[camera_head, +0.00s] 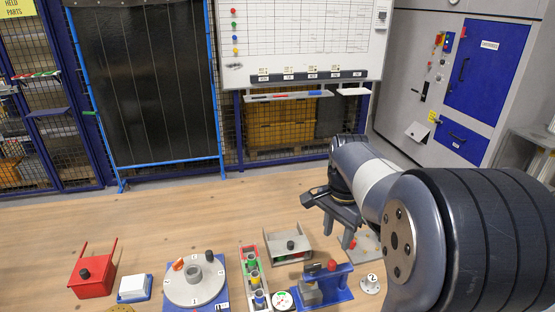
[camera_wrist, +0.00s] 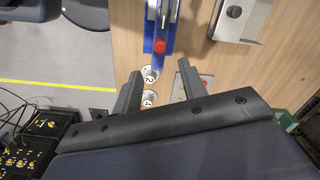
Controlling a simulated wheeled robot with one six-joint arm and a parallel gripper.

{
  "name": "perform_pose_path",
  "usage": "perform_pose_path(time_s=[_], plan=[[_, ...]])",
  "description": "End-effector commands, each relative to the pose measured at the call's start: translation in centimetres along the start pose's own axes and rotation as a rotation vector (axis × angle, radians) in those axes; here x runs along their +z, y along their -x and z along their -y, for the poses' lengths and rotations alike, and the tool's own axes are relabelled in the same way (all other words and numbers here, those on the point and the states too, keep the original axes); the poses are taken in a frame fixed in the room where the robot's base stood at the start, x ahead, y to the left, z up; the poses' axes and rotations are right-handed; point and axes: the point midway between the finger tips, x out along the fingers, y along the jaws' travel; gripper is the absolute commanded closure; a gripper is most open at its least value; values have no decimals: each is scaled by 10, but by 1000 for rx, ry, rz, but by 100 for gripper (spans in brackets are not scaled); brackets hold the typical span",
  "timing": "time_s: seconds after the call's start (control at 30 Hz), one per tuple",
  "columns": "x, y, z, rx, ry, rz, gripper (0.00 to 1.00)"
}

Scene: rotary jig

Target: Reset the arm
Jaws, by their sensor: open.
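My gripper (camera_head: 338,215) hangs above the right part of the wooden table in the head view, its jaws apart. In the wrist view my gripper (camera_wrist: 158,82) shows two separate dark fingers with nothing held between them. Below and between the fingers are small round pieces marked 2 (camera_wrist: 149,75) and 4 (camera_wrist: 149,98). The blue fixture (camera_wrist: 163,20) with a red knob lies just beyond the fingertips; it also shows in the head view (camera_head: 338,280). The rotary jig (camera_head: 190,290), a grey disc on a blue plate, stands left of centre.
A red holder (camera_head: 90,280), a white block (camera_head: 134,286) and a rack of coloured pieces (camera_head: 253,275) stand along the near table. A grey bracket (camera_head: 290,252) lies left of my gripper. The table's far left (camera_head: 60,225) is clear.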

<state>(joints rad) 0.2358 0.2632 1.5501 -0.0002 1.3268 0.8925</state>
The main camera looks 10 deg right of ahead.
Motion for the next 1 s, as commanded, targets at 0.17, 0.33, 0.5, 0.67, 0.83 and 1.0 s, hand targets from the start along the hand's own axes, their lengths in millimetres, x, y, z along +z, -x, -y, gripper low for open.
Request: perform_pose_path(time_s=[0.17,0.33,0.5,0.67,0.83,1.0], plan=[[1,-33,-1,5,0,4,60],[1,-65,-1,5,-1,4,60],[0,-90,-1,3,-1,3,60],[0,-96,0,0,-21,0,60],[0,-96,1,1,-37,1,60],[0,-96,1,1,-37,1,60]])
